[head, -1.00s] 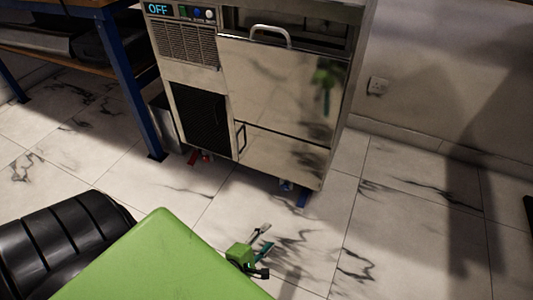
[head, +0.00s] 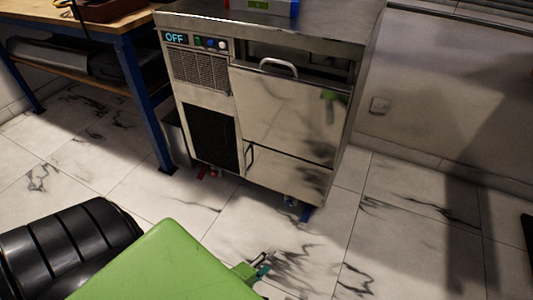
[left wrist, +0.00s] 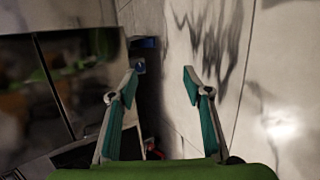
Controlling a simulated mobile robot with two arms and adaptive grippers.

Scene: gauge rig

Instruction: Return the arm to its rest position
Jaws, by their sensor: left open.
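My left gripper (head: 265,268) shows at the lower middle of the head view, mostly hidden behind my green arm link. In the left wrist view my left gripper (left wrist: 162,78) has its two teal-padded fingers well apart, with nothing between them. It hangs over the marble-patterned floor, in front of the steel machine and apart from it. My right gripper is in neither view.
A steel machine (head: 280,115) with an "OFF" display (head: 174,38) and a handled door stands ahead. A wooden-topped bench with blue legs (head: 148,105) is at the left.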

